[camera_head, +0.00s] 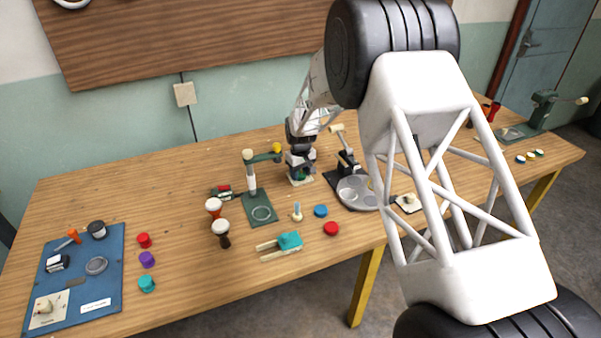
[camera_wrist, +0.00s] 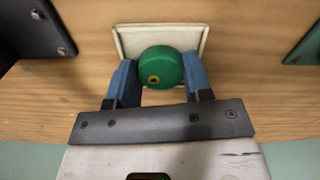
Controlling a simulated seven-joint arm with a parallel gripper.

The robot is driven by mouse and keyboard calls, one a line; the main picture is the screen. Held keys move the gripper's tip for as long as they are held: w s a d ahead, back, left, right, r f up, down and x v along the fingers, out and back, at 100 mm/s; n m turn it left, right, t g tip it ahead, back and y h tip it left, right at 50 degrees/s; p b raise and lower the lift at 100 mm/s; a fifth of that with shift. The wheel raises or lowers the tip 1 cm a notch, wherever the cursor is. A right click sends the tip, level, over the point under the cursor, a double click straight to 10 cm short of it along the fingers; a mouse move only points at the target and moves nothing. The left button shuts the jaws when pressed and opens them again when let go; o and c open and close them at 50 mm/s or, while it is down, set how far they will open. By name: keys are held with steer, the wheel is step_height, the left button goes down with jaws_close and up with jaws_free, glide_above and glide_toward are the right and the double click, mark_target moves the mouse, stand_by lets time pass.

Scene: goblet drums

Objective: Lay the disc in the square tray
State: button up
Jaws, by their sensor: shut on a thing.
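The green disc (camera_wrist: 160,68) has a small yellow-ringed dark spot on its face. My gripper (camera_wrist: 157,80) has blue fingers, one on each side of the disc, and is shut on it. The cream square tray (camera_wrist: 128,41) has a raised rim and lies on the table, behind the disc in the wrist view. The disc covers its middle and near part. I cannot tell whether the disc touches the tray floor. In the head view my gripper (camera_head: 299,167) is low over the tray (camera_head: 303,181), and the disc is mostly hidden.
A green stand (camera_head: 259,207) is left of my gripper, and a dark-based press with a round grey plate (camera_head: 357,192) is right. Blue (camera_head: 320,211) and red (camera_head: 331,228) caps lie in front. Goblet drums (camera_head: 220,228) stand further left.

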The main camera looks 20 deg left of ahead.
mark_target(301, 174)
steer(key=shift+f, duration=0.15)
steer(key=o, duration=1)
steer(key=shift+c, duration=0.2)
steer(key=shift+r, duration=0.2)
step_height(301, 174, up, 12)
stand_by(0.6)
